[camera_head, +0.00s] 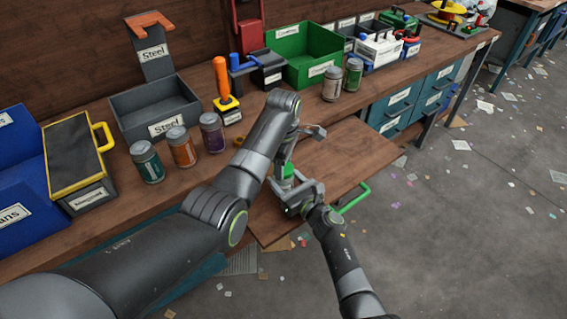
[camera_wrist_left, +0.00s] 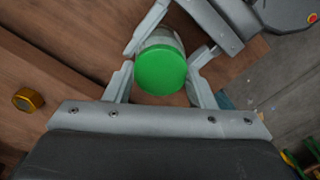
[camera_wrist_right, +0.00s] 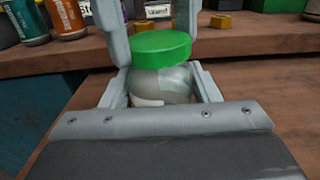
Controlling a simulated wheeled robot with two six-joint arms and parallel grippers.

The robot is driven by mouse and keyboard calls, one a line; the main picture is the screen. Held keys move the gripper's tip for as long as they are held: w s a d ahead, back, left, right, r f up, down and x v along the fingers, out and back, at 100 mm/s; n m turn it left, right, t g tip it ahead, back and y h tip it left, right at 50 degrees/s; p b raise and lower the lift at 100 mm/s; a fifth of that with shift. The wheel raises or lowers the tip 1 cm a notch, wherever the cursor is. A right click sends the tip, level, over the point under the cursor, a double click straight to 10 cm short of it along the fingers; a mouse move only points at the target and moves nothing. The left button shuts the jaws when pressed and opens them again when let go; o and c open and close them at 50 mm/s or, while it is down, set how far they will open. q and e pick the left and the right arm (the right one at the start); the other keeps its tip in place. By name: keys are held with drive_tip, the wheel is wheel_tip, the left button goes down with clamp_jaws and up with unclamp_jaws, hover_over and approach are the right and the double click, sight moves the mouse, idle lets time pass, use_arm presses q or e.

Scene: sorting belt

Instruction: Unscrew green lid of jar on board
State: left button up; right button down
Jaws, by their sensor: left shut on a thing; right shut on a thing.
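The jar, a pale glassy body with a bright green lid, stands upright on the wooden board (camera_head: 345,150). In the left wrist view the round lid (camera_wrist_left: 160,70) is seen from above, between the fingers of my left gripper (camera_wrist_left: 160,78). In the right wrist view the jar body (camera_wrist_right: 165,82) sits between the fingers of my right gripper (camera_wrist_right: 161,88), just below the lid (camera_wrist_right: 161,45). My left gripper is shut on the lid from above and my right gripper is shut on the body from the side. In the head view the grippers mostly hide the jar.
The board has a green handle (camera_head: 354,198) at its right. Several spice-like jars, an orange one (camera_head: 182,150) among them, stand on the bench to the left. A grey Steel bin (camera_head: 155,107) and a green bin (camera_head: 303,55) stand behind. The board's right part is clear.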

use_arm(q)
drive_tip(key=shift+r, duration=0.2)
idle(0.6)
drive_tip(key=shift+r, duration=0.9)
drive_tip(key=shift+r, duration=2)
use_arm(e)
drive_tip(key=shift+c, duration=2.1)
unclamp_jaws()
drive_tip(key=shift+s+d, duration=0.1)
